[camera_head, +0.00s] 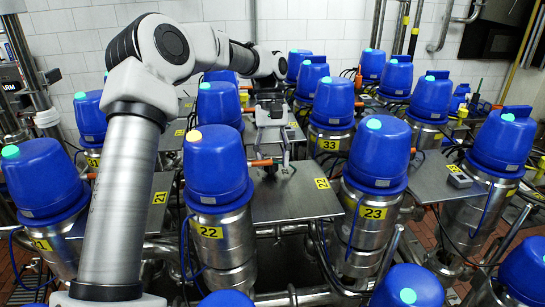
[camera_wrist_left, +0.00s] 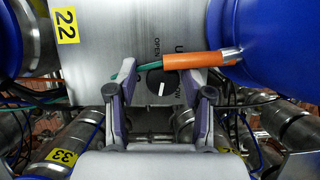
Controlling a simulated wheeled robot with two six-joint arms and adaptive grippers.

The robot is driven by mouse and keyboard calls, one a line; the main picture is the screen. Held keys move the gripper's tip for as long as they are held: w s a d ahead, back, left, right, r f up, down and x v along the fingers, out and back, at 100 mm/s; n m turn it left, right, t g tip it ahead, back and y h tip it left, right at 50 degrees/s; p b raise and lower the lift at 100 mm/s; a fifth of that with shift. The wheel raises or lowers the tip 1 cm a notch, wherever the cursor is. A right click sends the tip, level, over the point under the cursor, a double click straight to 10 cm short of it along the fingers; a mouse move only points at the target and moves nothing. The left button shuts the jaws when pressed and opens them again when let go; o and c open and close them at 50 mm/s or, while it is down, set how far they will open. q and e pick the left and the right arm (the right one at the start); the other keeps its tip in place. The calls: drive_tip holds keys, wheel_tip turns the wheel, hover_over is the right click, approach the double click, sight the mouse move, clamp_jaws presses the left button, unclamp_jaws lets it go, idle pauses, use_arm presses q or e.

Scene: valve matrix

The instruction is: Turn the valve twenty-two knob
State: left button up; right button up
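The valve twenty-two plate (camera_head: 300,200) is a grey metal sheet with a yellow "22" label, beside a blue-capped valve (camera_head: 215,165) also labelled 22. In the left wrist view the plate (camera_wrist_left: 95,60) carries a round black knob (camera_wrist_left: 162,88) with a white pointer line and "OPEN" printed beside it. The pointer stands nearly upright in that view. My left gripper (camera_head: 271,166) is over the plate. In the wrist view its fingers (camera_wrist_left: 160,75) are open, one on each side of the knob; I cannot tell whether they touch it. In the head view the knob is hidden.
An orange connector (camera_wrist_left: 195,61) with a green end crosses close above the knob in the wrist view, between the fingertips. Several blue-capped valves stand close around, such as valve 23 (camera_head: 380,150) and valve 33 (camera_head: 333,103). Pipes and cables run below the plates.

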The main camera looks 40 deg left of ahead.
use_arm(q)
drive_tip(key=shift+s+a, duration=0.1)
drive_tip(key=shift+s, duration=0.05)
drive_tip(key=c, duration=0.5)
drive_tip(key=shift+a+f, duration=0.1)
drive_tip(key=shift+a, duration=0.05)
drive_tip(key=shift+c, duration=0.5)
drive_tip(key=shift+m, duration=0.4)
drive_tip(key=m, duration=0.2)
drive_tip(key=shift+m+g+y, duration=0.3)
drive_tip(key=shift+g+y, duration=0.1)
drive_tip(key=m+y, duration=0.1)
drive_tip(key=m, duration=0.3)
drive_tip(key=shift+g+y, duration=0.3)
drive_tip(key=shift+y, duration=0.1)
drive_tip(key=m+y, duration=0.1)
drive_tip(key=m, duration=0.2)
drive_tip(key=m+y, duration=0.1)
drive_tip(key=m, duration=0.2)
drive_tip(key=shift+f+m, duration=0.1)
drive_tip(key=shift+m, duration=0.3)
drive_tip(key=m+y, duration=0.1)
drive_tip(key=m, duration=0.1)
drive_tip(key=m+t+y, duration=0.1)
drive_tip(key=m, duration=0.2)
drive_tip(key=shift+d+f+m+t, duration=0.1)
drive_tip(key=shift+d+m+t, duration=0.1)
drive_tip(key=shift+m+t, duration=0.1)
